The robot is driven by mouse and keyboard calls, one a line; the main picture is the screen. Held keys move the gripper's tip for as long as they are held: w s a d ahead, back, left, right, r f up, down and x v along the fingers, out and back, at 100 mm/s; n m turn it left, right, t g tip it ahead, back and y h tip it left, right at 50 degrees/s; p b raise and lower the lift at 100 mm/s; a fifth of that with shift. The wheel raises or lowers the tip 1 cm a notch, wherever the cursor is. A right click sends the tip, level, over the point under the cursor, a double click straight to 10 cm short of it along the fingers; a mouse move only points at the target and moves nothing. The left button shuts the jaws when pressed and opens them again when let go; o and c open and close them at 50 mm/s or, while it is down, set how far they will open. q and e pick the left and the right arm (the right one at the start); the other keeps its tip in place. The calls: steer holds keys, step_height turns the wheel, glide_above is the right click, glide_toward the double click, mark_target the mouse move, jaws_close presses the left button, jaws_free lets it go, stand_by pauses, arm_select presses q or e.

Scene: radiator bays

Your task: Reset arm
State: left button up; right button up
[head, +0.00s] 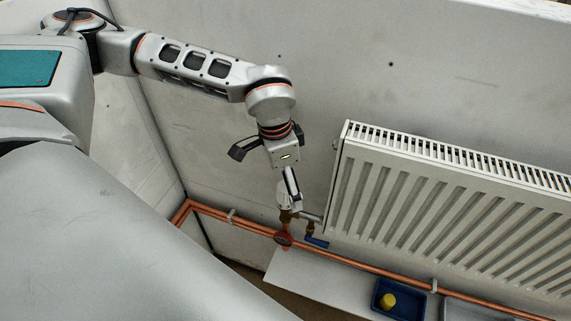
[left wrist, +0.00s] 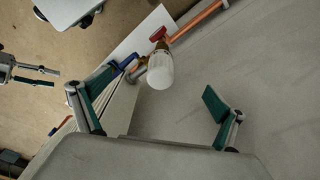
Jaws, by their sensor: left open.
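My left gripper (head: 270,170) hangs in front of the wall, left of the white radiator (head: 440,205). In the left wrist view its two green-padded fingers (left wrist: 158,104) are spread wide with nothing between the pads. A white valve head (left wrist: 160,70) on a brass fitting lies beyond the fingers, apart from them. In the head view the valve head (head: 290,199) is just below the gripper, partly covered by a finger. A second gripper with green pads, seemingly my right one (left wrist: 58,78), shows at the left wrist view's upper left, its fingers apart and empty.
Copper pipes (head: 350,264) run low along the wall, with a red handle (head: 283,238) and a blue lever (head: 316,242) near the valve. A blue tray (head: 408,284) with a yellow piece (head: 388,300) sits on a pale shelf (head: 315,281). Bare wall lies above the radiator.

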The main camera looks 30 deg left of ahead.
arm_select(q)
steer(key=shift+r, duration=2.95)
